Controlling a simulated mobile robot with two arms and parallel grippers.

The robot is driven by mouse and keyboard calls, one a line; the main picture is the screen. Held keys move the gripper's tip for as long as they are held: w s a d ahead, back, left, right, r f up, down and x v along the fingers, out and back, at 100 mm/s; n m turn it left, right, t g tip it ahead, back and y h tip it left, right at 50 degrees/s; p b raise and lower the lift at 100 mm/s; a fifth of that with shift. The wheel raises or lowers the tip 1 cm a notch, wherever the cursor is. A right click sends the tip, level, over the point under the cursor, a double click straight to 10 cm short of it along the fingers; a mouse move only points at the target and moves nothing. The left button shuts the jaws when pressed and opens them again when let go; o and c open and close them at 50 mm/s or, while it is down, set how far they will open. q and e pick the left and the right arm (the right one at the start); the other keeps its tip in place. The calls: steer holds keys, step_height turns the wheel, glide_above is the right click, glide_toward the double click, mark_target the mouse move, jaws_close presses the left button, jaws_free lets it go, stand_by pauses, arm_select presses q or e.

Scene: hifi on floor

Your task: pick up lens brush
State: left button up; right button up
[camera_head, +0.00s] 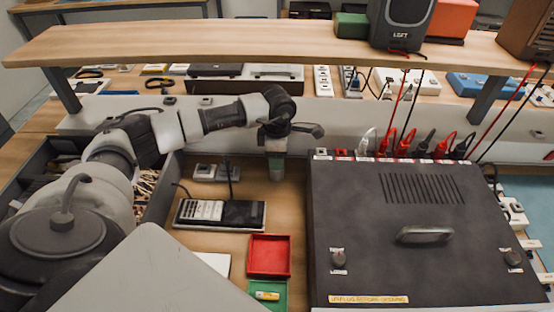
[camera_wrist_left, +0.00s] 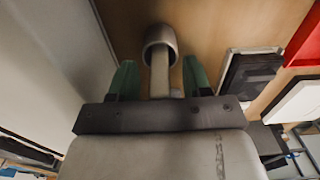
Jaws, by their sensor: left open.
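A lens brush, as far as I can tell, is the grey rounded piece (camera_wrist_left: 160,40) with a pale stem in the left wrist view. The stem lies between the two green fingers of my left gripper (camera_wrist_left: 159,68), with gaps on both sides. In the head view my left gripper (camera_head: 276,145) points down over the wooden bench, left of the big dark unit. A small grey-green cylinder (camera_head: 276,172) shows right under its fingers. The fingers are open. My right gripper is not in view.
A big dark unit (camera_head: 420,240) with cables plugged in fills the right. A handheld device (camera_head: 220,213), a red tray (camera_head: 269,257) and a green tray (camera_head: 280,296) lie in front. A dark-walled bin (camera_head: 160,200) is at left. A shelf (camera_head: 260,42) spans above the bench.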

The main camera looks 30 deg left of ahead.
arm_select(q)
steer(key=shift+c, duration=0.2)
jaws_close()
steer(key=shift+r, duration=0.1)
